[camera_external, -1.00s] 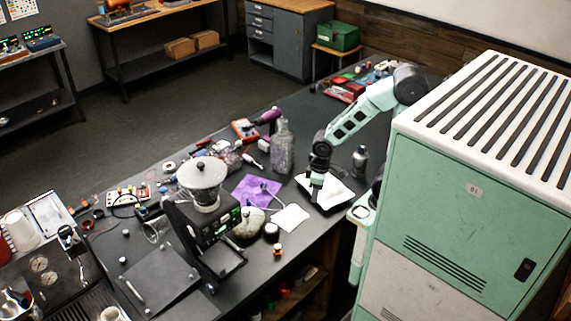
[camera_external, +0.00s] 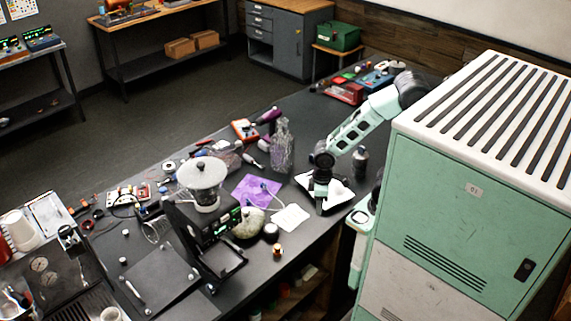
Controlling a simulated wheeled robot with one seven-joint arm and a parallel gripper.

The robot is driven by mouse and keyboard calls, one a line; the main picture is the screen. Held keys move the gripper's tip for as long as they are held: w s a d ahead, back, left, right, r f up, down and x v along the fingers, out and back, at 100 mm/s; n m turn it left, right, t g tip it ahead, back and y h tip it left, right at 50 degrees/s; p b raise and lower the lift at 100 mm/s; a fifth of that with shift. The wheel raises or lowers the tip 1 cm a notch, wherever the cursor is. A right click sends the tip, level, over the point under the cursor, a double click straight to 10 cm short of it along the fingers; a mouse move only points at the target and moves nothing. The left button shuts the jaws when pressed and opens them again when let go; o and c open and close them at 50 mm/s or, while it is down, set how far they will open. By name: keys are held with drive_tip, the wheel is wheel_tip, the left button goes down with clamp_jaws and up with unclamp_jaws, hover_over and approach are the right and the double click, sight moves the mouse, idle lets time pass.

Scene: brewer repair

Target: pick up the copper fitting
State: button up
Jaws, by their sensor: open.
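My gripper (camera_external: 319,209) points down over the left part of a white tray (camera_external: 338,201) near the bench's right edge. It is open. The fingertips are small and dark, and I cannot tell whether they touch anything in the tray. A small copper-coloured piece (camera_external: 277,250) stands on the dark bench near its front edge, left of and apart from my gripper; it may be the copper fitting, but it is too small to be sure. Part of the tray's inside is hidden behind the gripper.
A white cloth or paper (camera_external: 291,217) lies left of the tray, with a dark round jar (camera_external: 271,232) beside it. A clear bottle (camera_external: 281,147) and a dark spray can (camera_external: 360,162) stand behind.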

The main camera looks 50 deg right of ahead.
drive_tip(key=shift+o, duration=0.9)
